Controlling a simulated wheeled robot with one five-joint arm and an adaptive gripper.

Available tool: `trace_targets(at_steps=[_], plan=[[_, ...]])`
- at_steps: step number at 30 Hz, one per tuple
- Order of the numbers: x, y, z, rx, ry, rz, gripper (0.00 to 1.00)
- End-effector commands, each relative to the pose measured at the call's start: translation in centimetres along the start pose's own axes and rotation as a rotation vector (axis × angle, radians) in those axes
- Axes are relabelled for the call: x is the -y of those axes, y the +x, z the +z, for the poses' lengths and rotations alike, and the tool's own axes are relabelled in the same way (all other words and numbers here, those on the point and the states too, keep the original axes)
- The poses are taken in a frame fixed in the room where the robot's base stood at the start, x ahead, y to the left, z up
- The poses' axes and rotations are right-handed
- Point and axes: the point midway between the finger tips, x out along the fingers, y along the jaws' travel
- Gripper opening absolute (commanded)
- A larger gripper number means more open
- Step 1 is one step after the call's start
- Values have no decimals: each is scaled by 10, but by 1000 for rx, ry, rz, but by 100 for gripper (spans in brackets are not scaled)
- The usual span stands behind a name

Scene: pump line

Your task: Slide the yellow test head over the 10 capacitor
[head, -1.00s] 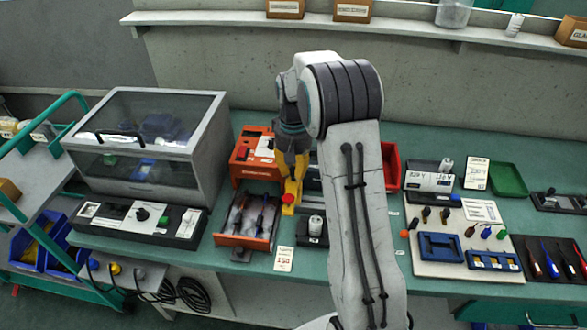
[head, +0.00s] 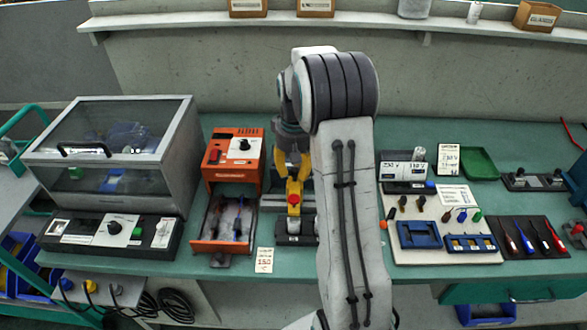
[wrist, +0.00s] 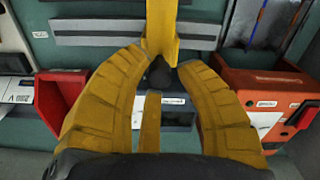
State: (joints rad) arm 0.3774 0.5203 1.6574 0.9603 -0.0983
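A pale cylinder (head: 294,226), likely the capacitor, stands in a dark holder (head: 294,240) right below the test head. The head hides the cylinder's upper part. I cannot tell whether the two touch.
An orange unit (head: 233,158) with an open drawer (head: 221,246) of probes is close on the left. A glass-lidded box (head: 116,155) stands further left. A pale board (head: 449,256) with blue holders lies to the right. The red bin (wrist: 58,105) shows in the wrist view.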

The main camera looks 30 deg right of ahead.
Motion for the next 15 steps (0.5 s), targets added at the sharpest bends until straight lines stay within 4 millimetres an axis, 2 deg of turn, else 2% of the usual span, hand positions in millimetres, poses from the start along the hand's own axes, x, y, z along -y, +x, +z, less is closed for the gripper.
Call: trace_targets(at_steps=[4,11,15], plan=[[0,0,0,2,0,0,45],[0,-1,1,3,0,0,45],[0,-7,0,1,0,0,45]])
